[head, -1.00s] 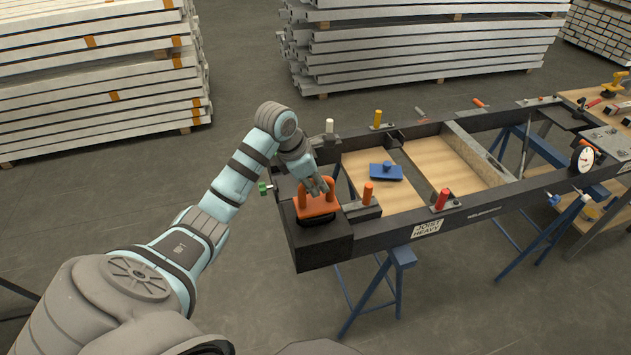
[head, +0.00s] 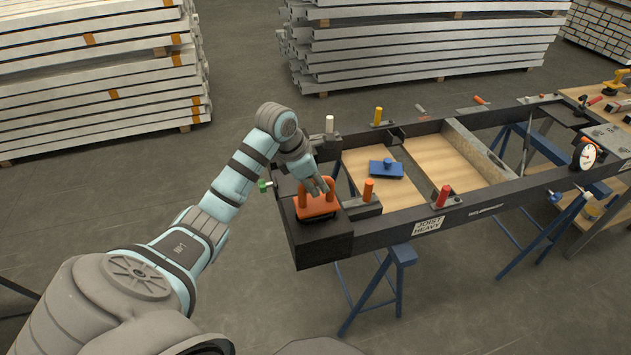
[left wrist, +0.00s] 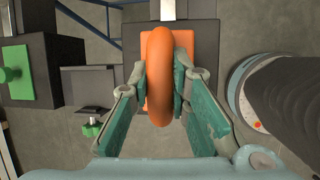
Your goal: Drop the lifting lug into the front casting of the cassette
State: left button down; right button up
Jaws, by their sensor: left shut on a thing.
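The lifting lug is orange, with a rounded loop (head: 304,197) above a flat orange plate. It is at the near left corner of the dark cassette frame (head: 322,245), over the corner block that holds the front casting. My left gripper (head: 321,186) is above the lug with its fingers closed on the loop. In the left wrist view the fingers (left wrist: 160,85) press the orange loop (left wrist: 158,45) from both sides, and the plate shows behind it. The casting opening is hidden under the lug, so I cannot tell how deep it sits. My right gripper is not in view.
Orange (head: 368,192), red (head: 443,198), white (head: 329,125) and yellow (head: 377,117) upright handles stand along the frame. A blue block (head: 386,170) lies on a wooden panel inside. Blue trestles (head: 401,256) stand below. Stacked beams fill the back.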

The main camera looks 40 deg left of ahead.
aim_at(321, 200)
pick_arm(q)
jog(key=shift+f+b, duration=1.45)
jog(key=shift+f, duration=0.35)
dwell(1.2)
jog(key=shift+f, duration=0.1)
dwell(0.3)
